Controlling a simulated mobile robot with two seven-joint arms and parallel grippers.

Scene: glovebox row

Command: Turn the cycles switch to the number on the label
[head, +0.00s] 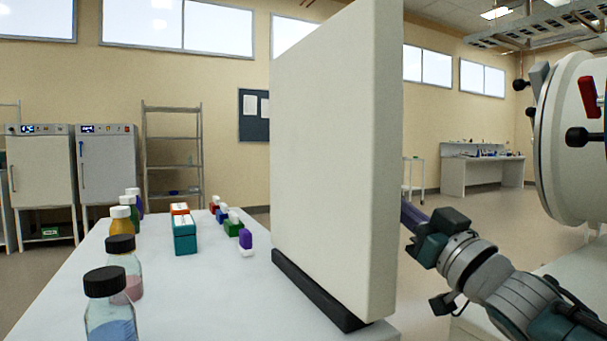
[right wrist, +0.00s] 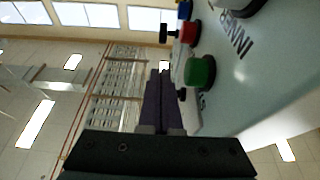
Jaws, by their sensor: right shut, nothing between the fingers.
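The cycles switch and its number label cannot be made out in either view. A white upright panel (head: 335,160) on a black foot stands on the table and hides what is behind it. My right gripper (head: 405,213) is just right of the panel's edge in the head view; its fingertips are partly hidden there. In the right wrist view its dark purple fingers (right wrist: 160,78) are shut with nothing between them. A green knob or button (right wrist: 200,71) and a red one (right wrist: 187,33) sit on a pale surface right of the fingers, apart from them. My left gripper is not in view.
Bottles (head: 110,300) and small coloured boxes (head: 185,235) stand on the white table (head: 190,300) left of the panel. A round white port door (head: 565,140) with a red handle is at the right. The word INNER (right wrist: 237,45) is printed on the pale surface.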

